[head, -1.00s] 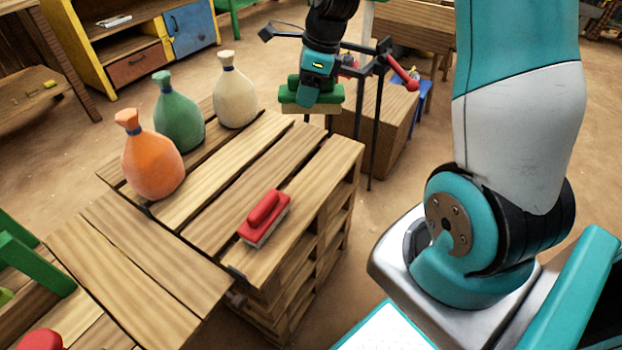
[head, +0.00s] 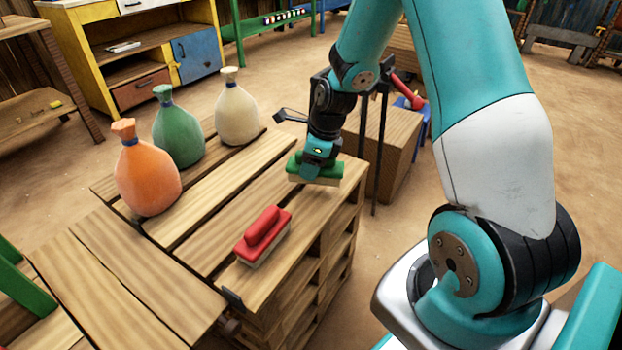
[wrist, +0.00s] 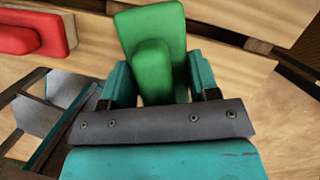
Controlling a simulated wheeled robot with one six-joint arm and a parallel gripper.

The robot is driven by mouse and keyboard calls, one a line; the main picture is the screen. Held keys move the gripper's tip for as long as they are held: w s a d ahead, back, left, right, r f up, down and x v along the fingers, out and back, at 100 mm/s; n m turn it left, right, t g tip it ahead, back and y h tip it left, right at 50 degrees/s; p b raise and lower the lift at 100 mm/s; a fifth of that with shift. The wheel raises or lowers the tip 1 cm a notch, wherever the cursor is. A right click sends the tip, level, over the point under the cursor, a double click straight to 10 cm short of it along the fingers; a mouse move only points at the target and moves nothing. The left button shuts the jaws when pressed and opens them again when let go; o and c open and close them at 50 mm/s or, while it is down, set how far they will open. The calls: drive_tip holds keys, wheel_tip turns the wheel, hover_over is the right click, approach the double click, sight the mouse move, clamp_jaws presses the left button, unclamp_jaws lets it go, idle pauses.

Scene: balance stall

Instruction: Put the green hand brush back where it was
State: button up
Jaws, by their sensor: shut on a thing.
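The green hand brush (head: 328,171) has a green top and a pale underside. My gripper (head: 318,165) is shut on it, at the far right end of the pallet top. In the wrist view the green brush (wrist: 158,50) sits between my gripper's two teal fingers (wrist: 160,85). The brush is at or just above the boards; I cannot tell if it touches them. A red hand brush (head: 264,234) lies on the pallet top nearer to me, apart from the green one. The red brush also shows in the wrist view (wrist: 30,33).
The wooden pallet stack (head: 205,215) carries an orange bag (head: 147,180), a green bag (head: 178,135) and a cream bag (head: 237,113) along its far left side. A wooden crate (head: 393,150) with dark posts stands behind my gripper. Boards between bags and brushes are clear.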

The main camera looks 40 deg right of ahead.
drive_tip(key=shift+f+b, duration=0.45)
drive_tip(key=shift+f, duration=1.45)
drive_tip(key=shift+f, duration=0.15)
drive_tip(key=o, duration=0.9)
